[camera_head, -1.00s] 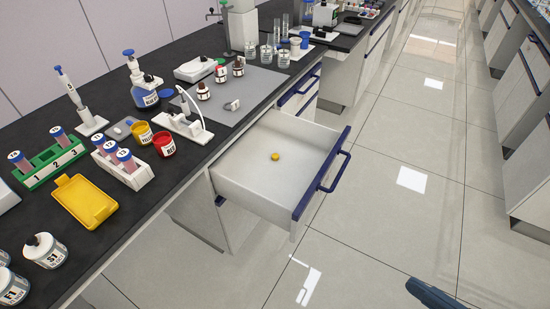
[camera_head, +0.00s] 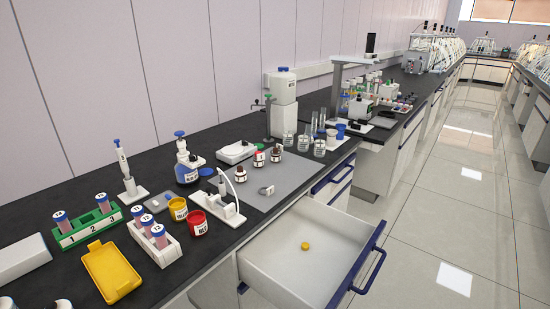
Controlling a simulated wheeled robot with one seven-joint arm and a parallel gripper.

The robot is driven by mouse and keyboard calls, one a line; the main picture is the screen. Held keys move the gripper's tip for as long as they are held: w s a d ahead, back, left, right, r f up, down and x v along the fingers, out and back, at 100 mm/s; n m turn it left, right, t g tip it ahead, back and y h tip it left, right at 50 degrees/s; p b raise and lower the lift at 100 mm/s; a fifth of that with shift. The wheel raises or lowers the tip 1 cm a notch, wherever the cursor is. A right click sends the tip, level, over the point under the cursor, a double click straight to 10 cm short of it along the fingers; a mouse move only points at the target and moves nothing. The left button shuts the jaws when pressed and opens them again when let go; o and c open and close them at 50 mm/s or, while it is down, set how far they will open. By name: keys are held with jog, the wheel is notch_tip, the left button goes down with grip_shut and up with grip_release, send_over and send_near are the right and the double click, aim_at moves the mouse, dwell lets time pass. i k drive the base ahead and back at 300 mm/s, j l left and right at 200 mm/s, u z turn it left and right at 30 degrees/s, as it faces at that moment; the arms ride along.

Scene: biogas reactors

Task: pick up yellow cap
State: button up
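The yellow cap (camera_head: 305,246) is small and round and lies alone on the floor of an open white drawer (camera_head: 273,275). The drawer is pulled out from under the black bench at the lower right and has a dark blue handle (camera_head: 369,274). The cap is in plain view with nothing over it. My gripper is not in view.
The black bench (camera_head: 75,188) carries a yellow tray (camera_head: 112,270), a green tube rack (camera_head: 88,226), a white tube rack (camera_head: 158,249), red and yellow jars, a blue bottle (camera_head: 186,172) and small bottles on a grey mat. The tiled floor (camera_head: 437,225) right of the drawer is clear.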

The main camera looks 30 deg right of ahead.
aim_at(305, 246)
jog(key=i+l+u, duration=0.15)
jog(key=i, duration=0.35)
jog(key=i+l+u, duration=0.2)
jog(key=i, duration=0.3)
jog(key=i+l+u, duration=0.15)
jog(key=i+l, duration=0.25)
jog(key=i+j, duration=0.2)
